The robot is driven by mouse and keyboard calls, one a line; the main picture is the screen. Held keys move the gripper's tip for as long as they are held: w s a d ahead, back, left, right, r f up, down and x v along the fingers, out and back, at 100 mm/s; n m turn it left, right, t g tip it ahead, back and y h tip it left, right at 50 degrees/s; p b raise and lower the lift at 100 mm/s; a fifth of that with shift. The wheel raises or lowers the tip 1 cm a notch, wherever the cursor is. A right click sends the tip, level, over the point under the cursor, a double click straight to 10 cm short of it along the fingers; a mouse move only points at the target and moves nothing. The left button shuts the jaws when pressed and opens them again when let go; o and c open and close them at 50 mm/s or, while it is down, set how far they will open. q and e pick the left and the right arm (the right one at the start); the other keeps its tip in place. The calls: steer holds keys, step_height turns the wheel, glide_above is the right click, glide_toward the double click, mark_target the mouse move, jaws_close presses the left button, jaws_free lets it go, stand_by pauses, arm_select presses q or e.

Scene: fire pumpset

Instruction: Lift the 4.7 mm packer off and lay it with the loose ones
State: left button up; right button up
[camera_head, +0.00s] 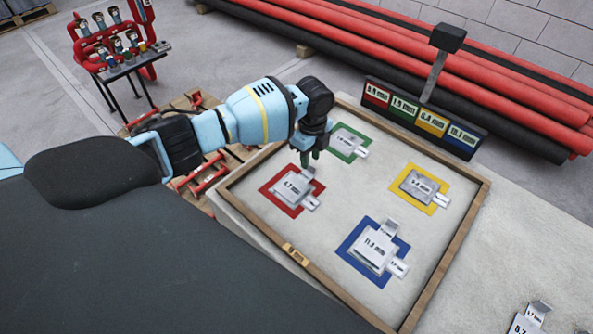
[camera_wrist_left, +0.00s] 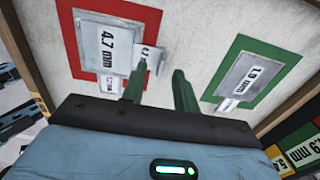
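The 4.7 mm packer (camera_head: 290,187) is a grey plate lying on the red square inside the wood-framed tray. It has an upright tab and a small side label. In the left wrist view the plate (camera_wrist_left: 112,48) reads 4.7 mm, with its tab (camera_wrist_left: 152,58) near one finger. My left gripper (camera_head: 312,155) is just above the tab end of this packer. Its two green fingers (camera_wrist_left: 160,88) are apart, with nothing clearly held between them. Contact with the tab cannot be told. Loose packers (camera_head: 528,320) lie outside the tray at bottom right, partly cut off. My right gripper is not in view.
Other packers lie on the green (camera_head: 348,142), yellow (camera_head: 420,186) and blue (camera_head: 374,250) squares. The tray's wooden rim (camera_head: 452,255) is raised. A coloured sign (camera_head: 422,118) on a post stands behind it. Red pipes (camera_head: 480,80) lie beyond. The surface right of the tray is mostly clear.

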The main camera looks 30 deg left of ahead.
mark_target(298, 180)
arm_select(q)
step_height(298, 180, down, 3)
steer(key=shift+f, duration=0.2)
jaws_close()
steer(key=shift+r, duration=0.1)
